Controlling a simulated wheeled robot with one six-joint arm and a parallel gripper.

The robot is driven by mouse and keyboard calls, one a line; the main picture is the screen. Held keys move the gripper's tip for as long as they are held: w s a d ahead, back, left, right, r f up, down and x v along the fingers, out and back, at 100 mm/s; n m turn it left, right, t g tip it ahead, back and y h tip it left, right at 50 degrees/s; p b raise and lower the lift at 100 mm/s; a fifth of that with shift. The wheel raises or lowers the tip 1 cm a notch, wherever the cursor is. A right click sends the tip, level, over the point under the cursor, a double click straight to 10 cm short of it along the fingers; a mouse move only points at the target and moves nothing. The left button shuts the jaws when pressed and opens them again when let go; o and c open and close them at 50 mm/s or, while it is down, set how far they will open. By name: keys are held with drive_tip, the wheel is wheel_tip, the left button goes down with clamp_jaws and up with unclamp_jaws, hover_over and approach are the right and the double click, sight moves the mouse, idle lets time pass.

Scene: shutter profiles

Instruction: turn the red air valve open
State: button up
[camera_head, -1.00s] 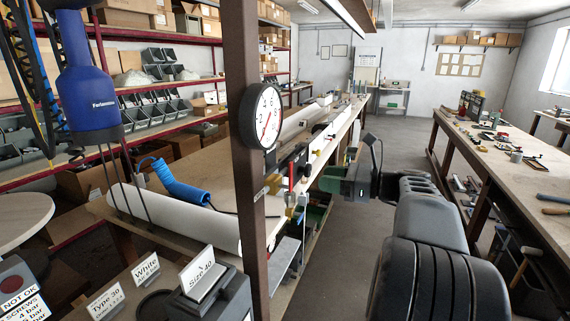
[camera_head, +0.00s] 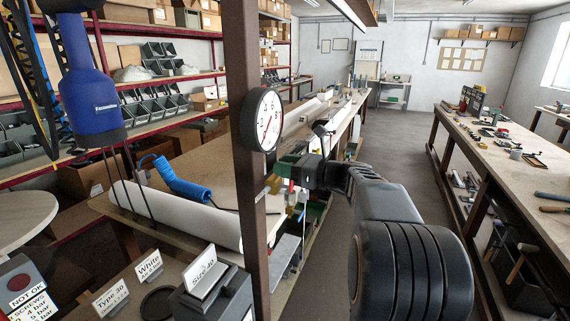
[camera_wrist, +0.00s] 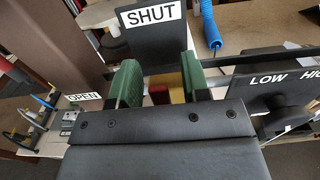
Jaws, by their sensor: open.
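The red air valve shows as a small red piece (camera_wrist: 159,93) between my green fingers in the wrist view, next to a yellow piece (camera_wrist: 177,90). A bit of red (camera_head: 291,186) also shows just below my gripper (camera_head: 287,168) beside the post in the head view. My gripper (camera_wrist: 163,76) is open, with one finger on each side of the red and yellow pieces. I cannot tell whether either finger touches them. A black plate marked SHUT (camera_wrist: 150,16) stands beyond the fingers, and an OPEN label (camera_wrist: 83,97) is at left. Most of the valve is hidden by my gripper.
A brown post (camera_head: 246,190) with a round gauge (camera_head: 264,120) stands close to my gripper. A LOW/HIGH plate (camera_wrist: 285,85) is at right in the wrist view. A blue coiled hose (camera_head: 190,187) and white roll (camera_head: 180,215) lie on the bench. The aisle floor (camera_head: 395,150) is clear.

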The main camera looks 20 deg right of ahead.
drive_tip(key=shift+w+a, duration=0.15)
drive_tip(key=shift+c, duration=0.3)
clamp_jaws()
idle(0.3)
